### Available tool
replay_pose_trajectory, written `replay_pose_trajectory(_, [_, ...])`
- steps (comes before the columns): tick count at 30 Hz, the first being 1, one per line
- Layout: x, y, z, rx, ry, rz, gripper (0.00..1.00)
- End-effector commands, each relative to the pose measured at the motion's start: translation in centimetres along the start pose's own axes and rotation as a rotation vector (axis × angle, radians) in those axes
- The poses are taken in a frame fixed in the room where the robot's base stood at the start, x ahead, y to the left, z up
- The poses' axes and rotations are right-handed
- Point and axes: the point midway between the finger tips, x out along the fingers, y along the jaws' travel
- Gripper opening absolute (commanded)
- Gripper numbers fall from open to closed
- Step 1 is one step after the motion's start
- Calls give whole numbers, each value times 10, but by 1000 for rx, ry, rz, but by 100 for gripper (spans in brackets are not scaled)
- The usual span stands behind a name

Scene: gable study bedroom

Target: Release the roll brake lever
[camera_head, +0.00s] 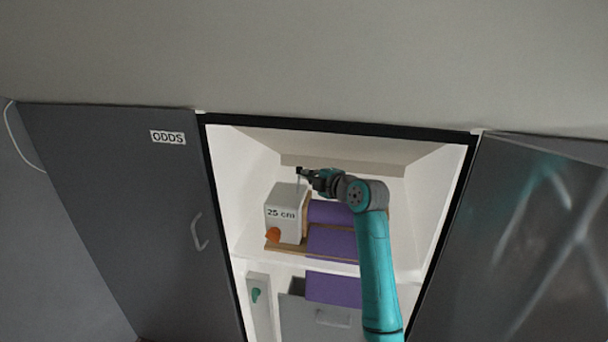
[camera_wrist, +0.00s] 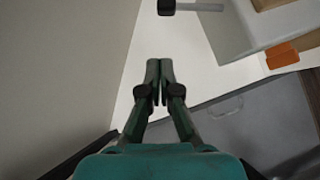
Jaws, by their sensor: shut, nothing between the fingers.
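A thin grey lever with a black knob sticks out from the light housing marked "25 cm" (camera_head: 283,214); I take it for the roll brake lever (camera_wrist: 205,7). In the head view the lever (camera_head: 298,184) rises at the top of the housing, close to my gripper (camera_head: 307,174). In the wrist view the lever lies beyond my fingertips (camera_wrist: 160,66), with a gap in the picture between them. The fingers are together and hold nothing. A purple roll (camera_head: 330,212) sits right of the housing, partly hidden by my arm.
An orange knob (camera_head: 273,234) sticks out of the housing's front. Below the shelf are a green knob (camera_head: 255,295) and a grey drawer front (camera_head: 330,318). The "ODDS" door (camera_head: 110,210) stands left of the opening, and a dark glossy door (camera_head: 540,240) stands right.

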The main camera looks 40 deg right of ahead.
Motion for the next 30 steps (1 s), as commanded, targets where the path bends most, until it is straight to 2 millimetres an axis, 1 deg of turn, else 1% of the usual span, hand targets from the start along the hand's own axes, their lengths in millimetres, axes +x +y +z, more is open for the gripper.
replay_pose_trajectory(1, [-10,0,1,0,-1,2,0])
replay_pose_trajectory(3, [-22,0,0,1,0,1,0])
replay_pose_trajectory(6, [-36,1,0,0,0,0,0])
replay_pose_trajectory(9, [-45,2,0,0,0,1,0])
replay_pose_trajectory(14, [-51,1,0,0,1,-2,0])
replay_pose_trajectory(19, [-51,1,-1,1,1,-2,0])
replay_pose_trajectory(21, [-51,-2,-1,6,1,-2,0])
replay_pose_trajectory(23, [-50,-9,-3,22,0,-3,0])
replay_pose_trajectory(26, [-49,-35,-10,76,-3,-6,0])
replay_pose_trajectory(29, [-51,-73,-20,158,-13,-9,0])
replay_pose_trajectory(30, [-53,-89,-25,194,-17,-9,0])
